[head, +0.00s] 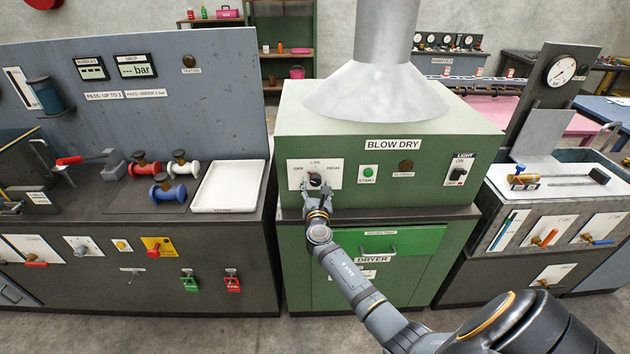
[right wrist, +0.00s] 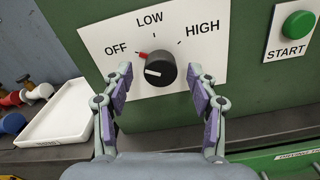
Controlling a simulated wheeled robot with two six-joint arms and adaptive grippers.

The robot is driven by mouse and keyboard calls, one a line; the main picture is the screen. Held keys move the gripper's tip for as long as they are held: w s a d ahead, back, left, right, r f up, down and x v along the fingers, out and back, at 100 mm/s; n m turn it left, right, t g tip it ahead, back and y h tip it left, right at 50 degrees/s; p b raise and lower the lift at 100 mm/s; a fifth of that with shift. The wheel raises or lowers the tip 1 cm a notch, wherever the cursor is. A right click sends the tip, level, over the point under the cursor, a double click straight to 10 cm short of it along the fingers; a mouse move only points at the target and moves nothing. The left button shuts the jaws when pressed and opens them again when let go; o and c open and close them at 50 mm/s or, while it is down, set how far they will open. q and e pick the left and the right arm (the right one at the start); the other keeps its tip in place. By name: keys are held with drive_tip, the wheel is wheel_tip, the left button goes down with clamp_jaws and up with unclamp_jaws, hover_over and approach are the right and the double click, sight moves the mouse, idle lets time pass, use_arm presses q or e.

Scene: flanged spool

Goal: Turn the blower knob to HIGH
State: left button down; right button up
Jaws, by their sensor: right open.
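The blower knob (right wrist: 160,68) is black and round, on a white plate (right wrist: 97,39) marked OFF, LOW and HIGH. Its red pointer is at its upper left, on the OFF side. In the head view the knob (head: 315,178) sits on the front of the green BLOW DRY cabinet (head: 400,165), partly hidden by my right gripper. My right gripper (right wrist: 160,88) is open, with one finger to the left and one to the right of the knob's lower part. My left gripper is not in view.
A green START button (head: 369,173), a dark indicator (head: 406,165) and a light switch (head: 459,171) are right of the knob. A drawer handle (head: 378,250) sticks out below. A white tray (head: 229,186) and several spools (head: 168,190) lie on the left bench.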

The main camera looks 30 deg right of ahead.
drive_tip(key=shift+x, duration=1.35)
drive_tip(key=c, duration=1.2)
